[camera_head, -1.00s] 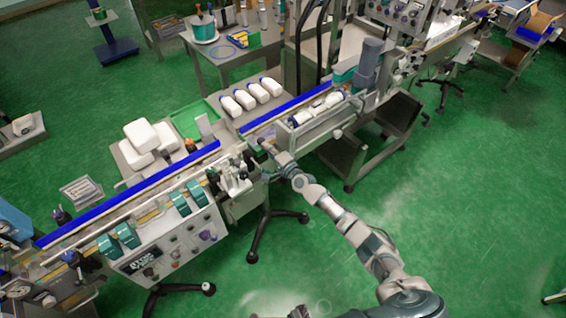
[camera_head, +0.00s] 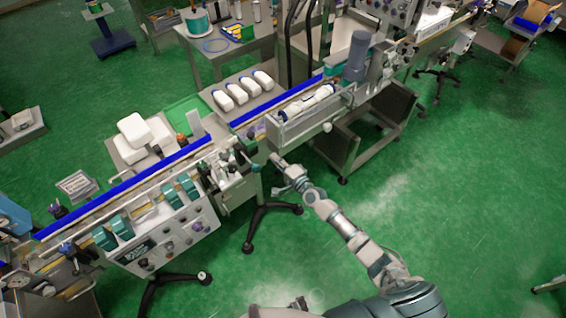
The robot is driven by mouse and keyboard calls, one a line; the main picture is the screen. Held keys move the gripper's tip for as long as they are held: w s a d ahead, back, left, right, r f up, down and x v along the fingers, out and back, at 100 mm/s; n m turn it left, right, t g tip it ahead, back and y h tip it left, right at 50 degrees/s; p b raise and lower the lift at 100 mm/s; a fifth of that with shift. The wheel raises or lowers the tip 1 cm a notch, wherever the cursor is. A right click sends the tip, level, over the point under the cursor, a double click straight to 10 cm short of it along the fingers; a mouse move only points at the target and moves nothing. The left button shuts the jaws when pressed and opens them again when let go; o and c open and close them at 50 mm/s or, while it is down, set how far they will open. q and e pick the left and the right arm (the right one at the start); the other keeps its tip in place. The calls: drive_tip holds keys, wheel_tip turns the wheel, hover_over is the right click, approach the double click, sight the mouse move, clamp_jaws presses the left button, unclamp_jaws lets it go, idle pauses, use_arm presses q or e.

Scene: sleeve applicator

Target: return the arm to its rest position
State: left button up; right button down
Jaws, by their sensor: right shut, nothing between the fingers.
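My right arm reaches in from the bottom right, and its gripper (camera_head: 274,158) is at the front edge of the machine line, just below the metal trough. The gripper is shut and holds nothing that I can see. It is small in the view, and I cannot tell whether it touches the machine. White-and-blue bottles (camera_head: 318,97) lie in the metal trough (camera_head: 300,122) above it. The sleeve machine (camera_head: 172,238) with teal blocks and a dark display stands to the left. My left gripper is not in view.
Several white bottles (camera_head: 240,92) lie on the table behind the conveyor. White packs (camera_head: 137,131) sit to the left beside a green tray (camera_head: 183,112).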

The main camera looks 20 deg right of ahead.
drive_tip(key=s+d+f+n+g+h, duration=0.1)
drive_tip(key=s+d+f+n+g, duration=0.1)
drive_tip(key=s+f, duration=0.6)
drive_tip(key=s+d+f+n+g+h, duration=0.15)
drive_tip(key=s+f, duration=0.25)
drive_tip(key=f, duration=0.9)
drive_tip(key=s+d+f+n+g+h, duration=0.1)
drive_tip(key=s+f+n+g+h, duration=0.15)
drive_tip(key=s+f, duration=0.55)
drive_tip(key=s+f+n+g, duration=0.6)
drive_tip(key=s+f, duration=1.2)
drive_tip(key=s, duration=0.4)
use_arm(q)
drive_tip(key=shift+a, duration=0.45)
use_arm(e)
drive_tip(key=s+f+n+g, duration=0.2)
drive_tip(key=s, duration=0.7)
drive_tip(key=s+f+n+g+h, duration=0.1)
drive_tip(key=s+f+n, duration=0.1)
drive_tip(key=s, duration=0.7)
drive_tip(key=shift+s+a+f+n+g, duration=0.25)
drive_tip(key=shift+a+f+n+g, duration=0.05)
drive_tip(key=shift+a+f+g, duration=0.1)
